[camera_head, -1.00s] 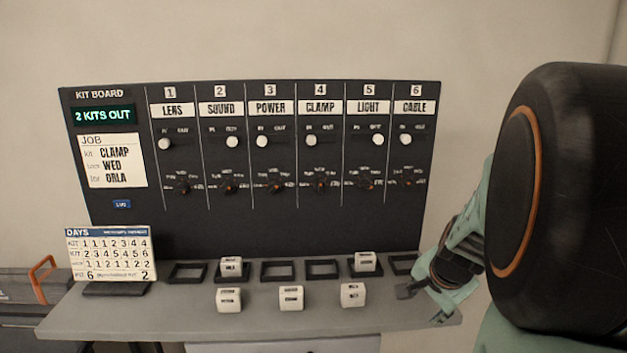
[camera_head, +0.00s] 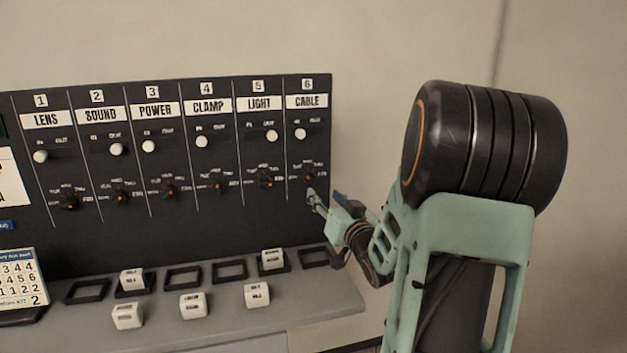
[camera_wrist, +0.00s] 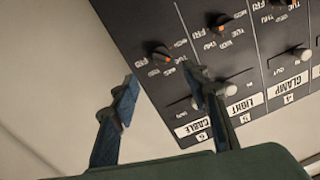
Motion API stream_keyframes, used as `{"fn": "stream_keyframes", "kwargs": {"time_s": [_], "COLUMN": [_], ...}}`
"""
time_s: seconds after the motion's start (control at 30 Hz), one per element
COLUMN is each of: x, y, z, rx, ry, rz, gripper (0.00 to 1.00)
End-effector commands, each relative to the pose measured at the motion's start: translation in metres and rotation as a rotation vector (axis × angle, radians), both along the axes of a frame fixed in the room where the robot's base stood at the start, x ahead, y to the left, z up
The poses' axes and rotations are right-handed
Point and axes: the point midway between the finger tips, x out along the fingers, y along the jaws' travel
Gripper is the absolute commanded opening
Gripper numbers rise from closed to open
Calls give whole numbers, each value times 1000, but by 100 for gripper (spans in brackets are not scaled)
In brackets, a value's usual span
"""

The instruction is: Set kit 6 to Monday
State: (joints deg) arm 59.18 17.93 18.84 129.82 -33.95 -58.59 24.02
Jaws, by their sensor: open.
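The kit 6 dial (camera_head: 309,176) is a dark knob with an orange mark in the CABLE column at the board's right end. Day names ring it, but its setting is too small to read. My gripper (camera_head: 324,197) is just below and right of this dial, in front of the board. In the wrist view my gripper (camera_wrist: 161,76) is open and empty, with its two fingers apart. The dial (camera_wrist: 160,55) shows between and beyond the fingertips, and I see no contact. The CABLE label (camera_head: 307,101) is above, with its white slider knob (camera_head: 300,133) toward the left.
The neighbouring LIGHT dial (camera_head: 265,179) is close on the left. Below, a grey shelf (camera_head: 225,313) carries several white blocks and dark square frames, the rightmost frame (camera_head: 316,256) being empty. The day card (camera_head: 18,276) stands at far left. Bare wall is on the right.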

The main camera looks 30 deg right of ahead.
Motion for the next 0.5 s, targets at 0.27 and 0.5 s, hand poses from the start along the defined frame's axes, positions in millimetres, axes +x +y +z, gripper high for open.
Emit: {"fn": "stream_keyframes", "kwargs": {"time_s": [0.27,0.5], "x": [36,77], "y": [-8,-17], "z": [2,2], "rx": [1,1], "ry": [-4,-3], "rz": [2,1], "gripper": [42,42]}}
